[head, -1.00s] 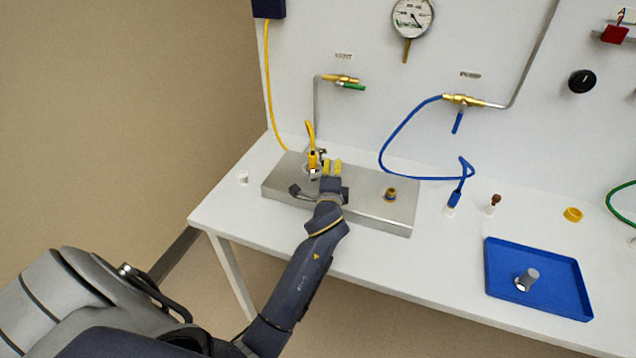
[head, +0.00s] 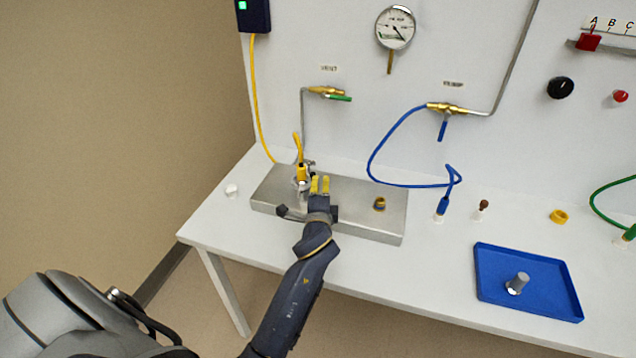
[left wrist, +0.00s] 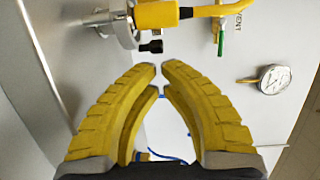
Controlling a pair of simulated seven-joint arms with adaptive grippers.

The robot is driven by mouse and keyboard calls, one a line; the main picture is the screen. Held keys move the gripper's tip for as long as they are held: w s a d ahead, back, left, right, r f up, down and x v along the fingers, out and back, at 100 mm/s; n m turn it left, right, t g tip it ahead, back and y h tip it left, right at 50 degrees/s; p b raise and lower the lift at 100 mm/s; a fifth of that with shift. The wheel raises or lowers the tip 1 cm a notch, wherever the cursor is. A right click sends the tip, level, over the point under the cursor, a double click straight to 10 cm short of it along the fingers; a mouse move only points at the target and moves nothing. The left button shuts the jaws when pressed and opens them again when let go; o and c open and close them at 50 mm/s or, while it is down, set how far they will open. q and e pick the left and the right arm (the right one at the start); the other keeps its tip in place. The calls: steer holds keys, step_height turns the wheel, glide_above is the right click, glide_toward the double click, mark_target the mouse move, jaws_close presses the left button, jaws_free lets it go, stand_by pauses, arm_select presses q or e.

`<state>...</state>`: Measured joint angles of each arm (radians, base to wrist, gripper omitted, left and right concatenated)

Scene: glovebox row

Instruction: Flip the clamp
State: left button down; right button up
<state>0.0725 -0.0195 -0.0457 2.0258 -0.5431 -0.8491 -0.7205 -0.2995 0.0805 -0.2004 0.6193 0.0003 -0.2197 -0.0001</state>
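The clamp (left wrist: 124,24) is a silver ring with a black knob (left wrist: 152,46), at the upper left of the left wrist view. It sits around the base of a yellow connector (left wrist: 165,14). In the head view the clamp (head: 304,185) is small and partly hidden, at the left end of a steel box (head: 360,215). My left gripper (head: 320,184) is just right of the connector; in the left wrist view its yellow fingertips (left wrist: 161,66) nearly meet, with only a thin gap and nothing between them. The fingertips are apart from the knob. My right gripper is in neither view.
A brass-yellow port (head: 380,204) stands on the box's right half. A blue hose (head: 390,145) hangs right of it. A blue tray (head: 490,290) holding a grey cylinder (head: 518,283) lies at right. A white cap (head: 232,190) is at left. The front table strip is clear.

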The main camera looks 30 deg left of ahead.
arm_select(q)
steer(key=v, duration=0.9)
